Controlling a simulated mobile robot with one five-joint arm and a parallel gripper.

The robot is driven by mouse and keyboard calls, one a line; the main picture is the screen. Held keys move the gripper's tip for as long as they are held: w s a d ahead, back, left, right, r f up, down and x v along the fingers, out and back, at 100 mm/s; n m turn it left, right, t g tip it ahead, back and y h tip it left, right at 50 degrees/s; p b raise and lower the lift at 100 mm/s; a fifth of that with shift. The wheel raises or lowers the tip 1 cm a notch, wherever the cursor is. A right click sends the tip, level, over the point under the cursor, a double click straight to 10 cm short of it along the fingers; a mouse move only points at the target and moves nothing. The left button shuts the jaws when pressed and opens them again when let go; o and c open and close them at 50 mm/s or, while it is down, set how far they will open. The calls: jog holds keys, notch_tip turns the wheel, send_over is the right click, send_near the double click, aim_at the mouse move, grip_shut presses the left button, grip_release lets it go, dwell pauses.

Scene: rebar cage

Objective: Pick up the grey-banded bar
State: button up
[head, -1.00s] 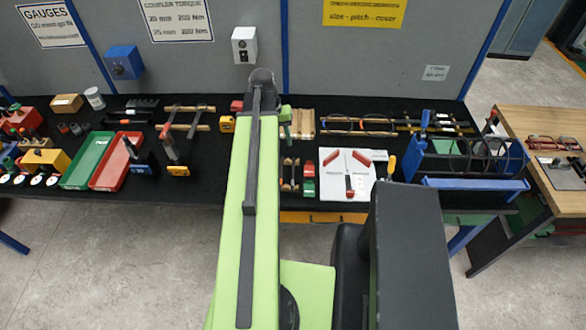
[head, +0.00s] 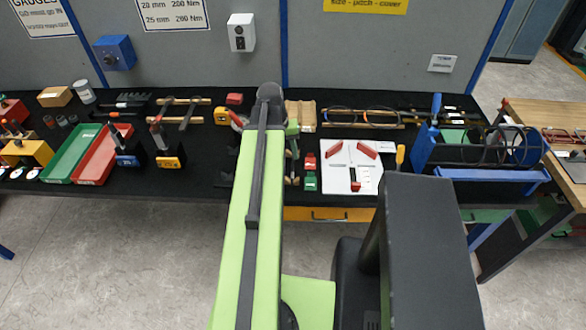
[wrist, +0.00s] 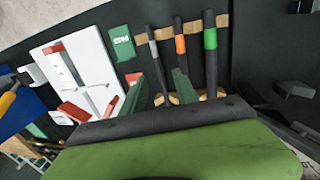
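The grey-banded bar (wrist: 153,48) is a dark rod with a grey band. In the wrist view it lies with an orange-banded bar (wrist: 180,44) and a green-banded bar (wrist: 210,40) across pale wooden supports (wrist: 222,20). My gripper (wrist: 160,92) shows two dark green fingers, apart and with nothing held. The grey-banded bar runs between them in the picture; its lower end is partly hidden, and I cannot tell the height gap. In the head view my arm hides most of the bars.
A white board (wrist: 75,75) with red blocks and a green box (wrist: 122,42) lie left of the bars. Dark metal parts (wrist: 280,100) lie to the right. In the head view a blue rack (head: 480,172) stands right, and red and green trays (head: 72,152) stand left.

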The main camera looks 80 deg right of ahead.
aim_at(292, 167)
jog(key=f+b, duration=0.2)
jog(key=s+f+b, duration=0.1)
jog(key=f+b, duration=0.2)
jog(key=shift+f, duration=0.1)
jog(key=shift+r, duration=0.2)
jog(key=shift+c, duration=0.4)
grip_shut()
